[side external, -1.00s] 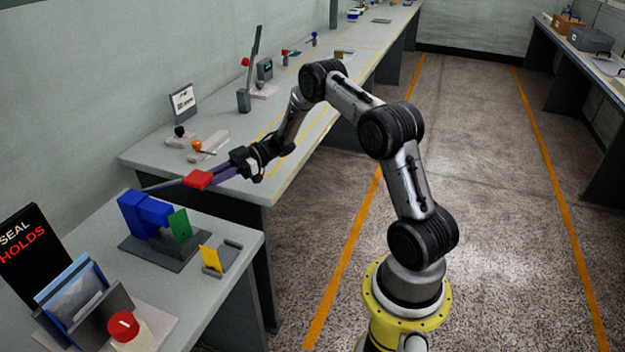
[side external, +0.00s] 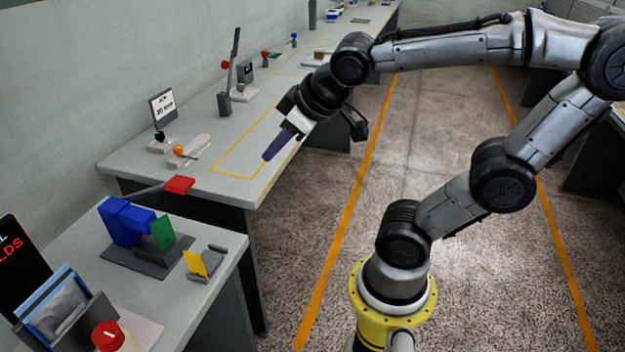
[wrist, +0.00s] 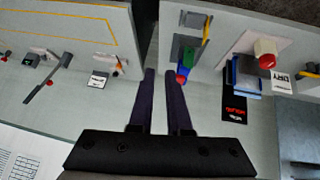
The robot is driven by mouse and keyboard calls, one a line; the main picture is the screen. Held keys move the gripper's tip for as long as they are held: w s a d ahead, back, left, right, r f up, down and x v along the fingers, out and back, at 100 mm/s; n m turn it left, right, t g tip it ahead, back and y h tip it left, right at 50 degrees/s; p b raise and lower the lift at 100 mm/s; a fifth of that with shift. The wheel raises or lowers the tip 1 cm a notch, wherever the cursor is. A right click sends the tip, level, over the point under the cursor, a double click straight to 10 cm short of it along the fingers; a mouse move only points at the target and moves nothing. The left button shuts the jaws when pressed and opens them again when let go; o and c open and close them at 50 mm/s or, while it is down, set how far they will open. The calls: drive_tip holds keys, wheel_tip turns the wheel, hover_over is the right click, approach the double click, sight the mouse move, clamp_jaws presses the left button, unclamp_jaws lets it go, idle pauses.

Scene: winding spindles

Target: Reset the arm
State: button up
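My gripper (side external: 272,152) has two dark purple fingers and hangs above the front edge of the long grey bench (side external: 228,182). It points down and left in the side view. In the wrist view the two fingers (wrist: 160,72) stand apart with a narrow gap and nothing between them. A red flat tab (side external: 179,185) on a thin dark rod (side external: 146,190) lies to the lower left of the gripper, apart from it. I cannot tell what holds the rod.
A blue block device (side external: 125,222) with a green plate (side external: 162,232) stands on the near bench. A yellow plate (side external: 194,263) and red button (side external: 107,336) are beside it. An orange-knobbed lever (side external: 178,150) and a small sign (side external: 163,105) stand on the long bench. The floor is clear.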

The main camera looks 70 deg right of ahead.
drive_tip(key=s+a+f+g+y, duration=0.1)
drive_tip(key=s+a+f+g, duration=0.1)
drive_tip(key=s, duration=0.6)
drive_tip(key=shift+a+f+y, duration=0.4)
drive_tip(key=shift+a+f, duration=0.25)
drive_tip(key=shift+a, duration=0.2)
idle(0.4)
drive_tip(key=o, duration=0.4)
